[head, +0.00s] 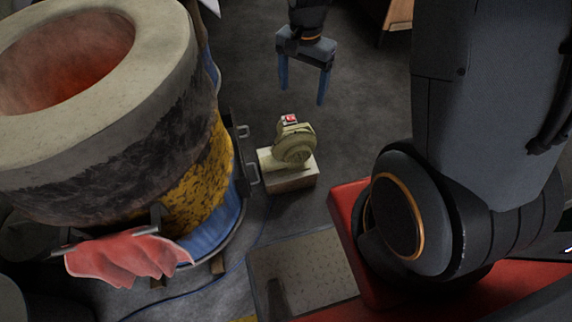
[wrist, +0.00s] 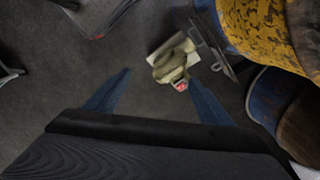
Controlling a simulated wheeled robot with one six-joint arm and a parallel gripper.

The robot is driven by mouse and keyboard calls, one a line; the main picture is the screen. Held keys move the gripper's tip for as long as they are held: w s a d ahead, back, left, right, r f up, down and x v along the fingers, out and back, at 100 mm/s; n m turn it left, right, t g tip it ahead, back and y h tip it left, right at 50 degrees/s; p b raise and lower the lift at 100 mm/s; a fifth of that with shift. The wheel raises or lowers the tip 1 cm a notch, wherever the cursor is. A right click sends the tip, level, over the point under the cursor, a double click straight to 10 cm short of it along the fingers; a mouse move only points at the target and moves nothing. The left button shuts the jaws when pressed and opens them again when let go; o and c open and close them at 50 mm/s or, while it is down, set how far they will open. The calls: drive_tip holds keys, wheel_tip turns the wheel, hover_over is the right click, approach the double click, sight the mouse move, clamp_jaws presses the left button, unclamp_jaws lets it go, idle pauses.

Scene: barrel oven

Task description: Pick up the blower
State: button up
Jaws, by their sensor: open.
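The blower (head: 293,146) is a cream-yellow snail-shaped housing with a red spot on top. It sits on a small pale block (head: 292,180) on the floor, just right of the barrel oven (head: 190,150). In the wrist view the blower (wrist: 173,64) lies ahead of the fingers, a little right of centre. My gripper (head: 303,92) is open with two blue fingers. It hangs beyond and above the blower in the head view, apart from it. In the wrist view my gripper (wrist: 160,88) has nothing between its fingers.
The oven's metal bracket (head: 245,150) stands close to the blower's left side. A red cloth or glove (head: 125,258) hangs on the oven's front. A patterned plate (head: 300,275) lies in front. Dark floor (head: 365,110) is open right of the blower.

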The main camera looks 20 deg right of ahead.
drive_tip(key=w+f+m+b, duration=0.3)
drive_tip(key=w+f, duration=0.1)
drive_tip(key=f, duration=0.4)
drive_tip(key=w+f+m+b, duration=0.2)
drive_tip(key=w+f+b, duration=0.1)
drive_tip(key=f, duration=0.5)
drive_tip(key=m+b, duration=0.3)
drive_tip(key=m, duration=0.1)
hover_over(290, 134)
drive_tip(key=f, duration=1)
drive_tip(key=shift+w+d+f, duration=0.1)
drive_tip(key=shift+d+f, duration=0.1)
drive_tip(key=shift+f, duration=0.05)
drive_tip(key=f, duration=0.2)
drive_tip(key=f+b, duration=0.1)
drive_tip(key=f, duration=0.3)
drive_tip(key=shift+s+a+b, duration=0.2)
drive_tip(key=shift+a+b, duration=0.05)
drive_tip(key=shift+b, duration=0.05)
drive_tip(key=shift+r, duration=0.1)
drive_tip(key=c, duration=1.3)
drive_tip(key=shift+w+r, duration=0.1)
drive_tip(key=shift+w, duration=0.1)
drive_tip(key=shift+c, duration=1.4)
